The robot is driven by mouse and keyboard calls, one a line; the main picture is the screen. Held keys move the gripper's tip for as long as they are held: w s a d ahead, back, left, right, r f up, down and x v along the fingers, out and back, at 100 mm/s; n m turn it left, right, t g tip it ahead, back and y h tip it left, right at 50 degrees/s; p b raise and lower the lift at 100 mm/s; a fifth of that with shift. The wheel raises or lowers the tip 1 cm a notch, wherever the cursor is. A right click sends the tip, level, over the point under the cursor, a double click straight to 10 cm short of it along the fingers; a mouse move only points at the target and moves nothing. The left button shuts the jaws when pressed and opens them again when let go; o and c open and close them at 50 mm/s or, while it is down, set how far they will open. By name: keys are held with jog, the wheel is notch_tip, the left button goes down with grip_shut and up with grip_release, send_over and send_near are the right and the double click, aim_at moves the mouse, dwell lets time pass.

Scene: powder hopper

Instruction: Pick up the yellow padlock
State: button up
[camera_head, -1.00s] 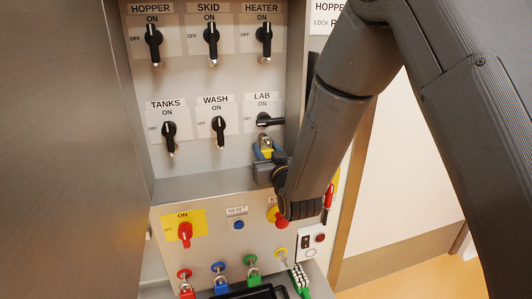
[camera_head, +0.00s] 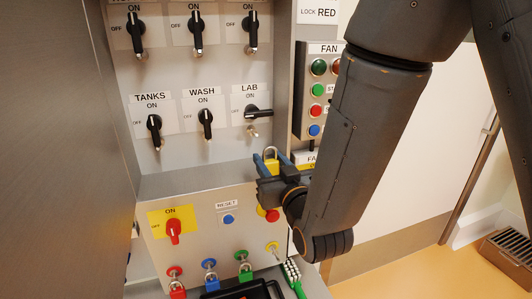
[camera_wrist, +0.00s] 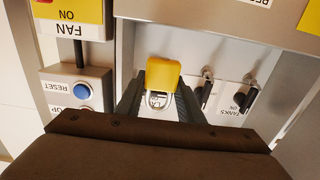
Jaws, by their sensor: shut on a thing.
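The yellow padlock (camera_head: 271,164) is between the jaws of my gripper (camera_head: 270,168), held below the LAB switch (camera_head: 258,113) and apart from it. In the wrist view, the yellow padlock (camera_wrist: 163,74) sits between the two dark fingers of my gripper (camera_wrist: 160,96), with its metal shackle pointing toward the camera's lower edge. My gripper is shut on it. The LAB handle lies horizontal, with a bare metal tab below it.
Black TANKS (camera_head: 154,128) and WASH (camera_head: 205,123) switches stand vertical on the panel. A red switch (camera_head: 173,231) and red, blue and green padlocks (camera_head: 246,273) are lower down. A FAN button box (camera_head: 317,95) stands right of the panel, close to my arm.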

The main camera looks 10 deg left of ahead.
aim_at(278, 166)
jog(key=p+v, duration=0.2)
jog(key=p, duration=0.1)
jog(key=shift+s+r, duration=0.1)
jog(key=shift+r, duration=0.15)
jog(key=p+v, duration=0.2)
jog(key=p, duration=0.3)
jog(key=shift+s+d+f, duration=0.15)
jog(key=shift+s+d, duration=0.05)
jog(key=shift+s, duration=0.05)
jog(key=shift+d+r+p, duration=0.1)
jog(key=shift+r+p, duration=0.35)
jog(key=shift+r, duration=0.1)
dwell(0.5)
